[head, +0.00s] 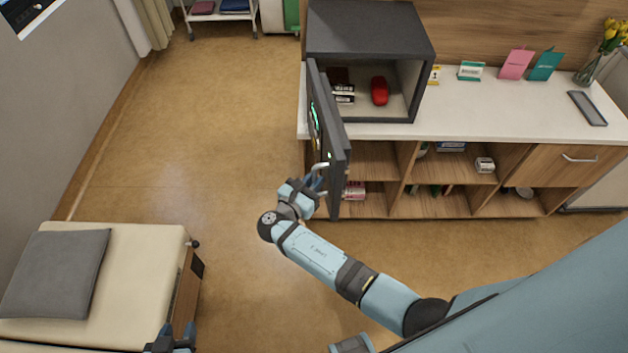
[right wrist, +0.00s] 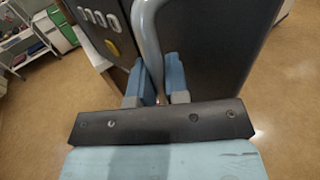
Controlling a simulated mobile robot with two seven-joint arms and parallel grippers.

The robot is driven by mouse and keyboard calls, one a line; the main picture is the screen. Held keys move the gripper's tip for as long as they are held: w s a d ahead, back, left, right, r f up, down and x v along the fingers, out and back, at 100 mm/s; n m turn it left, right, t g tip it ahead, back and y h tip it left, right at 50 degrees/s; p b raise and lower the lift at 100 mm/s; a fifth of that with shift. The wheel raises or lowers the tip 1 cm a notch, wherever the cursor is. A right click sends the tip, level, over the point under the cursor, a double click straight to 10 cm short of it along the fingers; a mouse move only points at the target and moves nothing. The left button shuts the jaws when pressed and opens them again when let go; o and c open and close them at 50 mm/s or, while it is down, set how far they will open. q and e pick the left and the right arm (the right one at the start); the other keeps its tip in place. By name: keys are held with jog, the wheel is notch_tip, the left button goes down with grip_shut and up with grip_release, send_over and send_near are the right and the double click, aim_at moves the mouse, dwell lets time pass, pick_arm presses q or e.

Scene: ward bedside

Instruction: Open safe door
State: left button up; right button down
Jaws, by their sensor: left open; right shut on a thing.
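The dark grey safe (head: 368,30) stands on the white counter, with a red object (head: 379,91) and other small items inside. Its door (head: 338,150) stands wide open, swung out past the counter's front edge. My right gripper (head: 318,186) is at the door's outer face, shut on the door handle (head: 321,167). My left gripper (head: 170,338) is open at the bottom edge, beside the bed, partly cut off.
The counter (head: 510,110) carries cards, a flower vase (head: 588,68) and a grey tray (head: 587,108). Open shelves with small items lie below it. A bed (head: 140,250) with a grey pillow (head: 57,272) stands at lower left. The floor (head: 200,130) left of the door is clear.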

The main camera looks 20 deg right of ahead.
jog(key=shift+w+r, duration=0.15)
jog(key=c, duration=1.2)
grip_release()
jog(key=shift+o, duration=0.2)
